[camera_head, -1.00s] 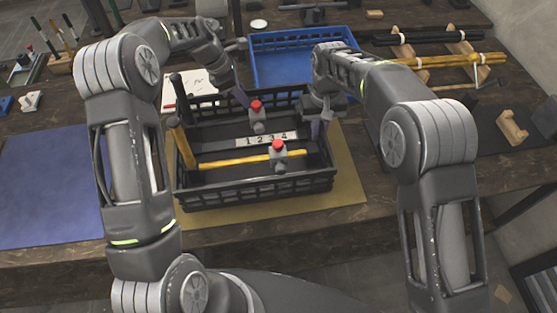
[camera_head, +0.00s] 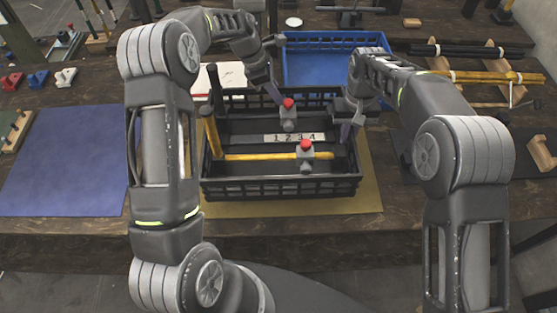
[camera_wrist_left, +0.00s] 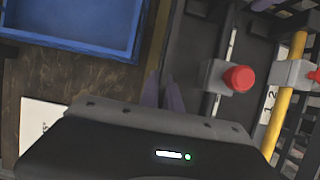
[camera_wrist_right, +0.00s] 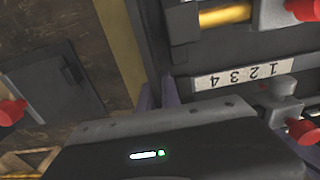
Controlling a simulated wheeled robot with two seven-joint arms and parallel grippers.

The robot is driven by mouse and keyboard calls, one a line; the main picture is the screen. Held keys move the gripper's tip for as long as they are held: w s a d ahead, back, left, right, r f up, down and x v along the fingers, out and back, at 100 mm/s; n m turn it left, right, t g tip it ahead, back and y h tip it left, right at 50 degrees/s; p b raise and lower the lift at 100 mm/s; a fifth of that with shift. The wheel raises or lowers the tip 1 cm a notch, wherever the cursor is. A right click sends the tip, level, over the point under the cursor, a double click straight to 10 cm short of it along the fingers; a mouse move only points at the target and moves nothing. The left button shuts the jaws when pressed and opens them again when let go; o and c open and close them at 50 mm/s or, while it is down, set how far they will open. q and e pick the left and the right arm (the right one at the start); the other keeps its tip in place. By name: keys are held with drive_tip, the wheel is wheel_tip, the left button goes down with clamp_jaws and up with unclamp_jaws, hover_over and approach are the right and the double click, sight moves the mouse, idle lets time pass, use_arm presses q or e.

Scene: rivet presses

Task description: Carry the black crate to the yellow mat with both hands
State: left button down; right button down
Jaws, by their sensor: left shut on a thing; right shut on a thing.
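The black crate (camera_head: 285,188) is over the yellow mat (camera_head: 372,188), which shows along its right and near sides. I cannot tell if its base touches the mat. It holds a yellow-handled tool (camera_head: 262,156), two grey pieces with red knobs (camera_head: 289,112) (camera_head: 305,152) and a strip marked 1 2 3 4 (camera_head: 292,138). My left gripper (camera_head: 273,93) is shut on the crate's far wall; its fingers also show in the left wrist view (camera_wrist_left: 164,90). My right gripper (camera_head: 346,130) is shut on the right wall, also in the right wrist view (camera_wrist_right: 157,92).
A blue crate (camera_head: 325,68) stands just behind. A blue mat (camera_head: 65,160) lies to the left, with bare table between. A white sheet (camera_head: 226,76) is behind left. Racks with black and yellow rods (camera_head: 480,77) stand at the right.

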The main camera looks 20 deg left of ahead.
sight(277, 111)
drive_tip(key=shift+f, duration=0.1)
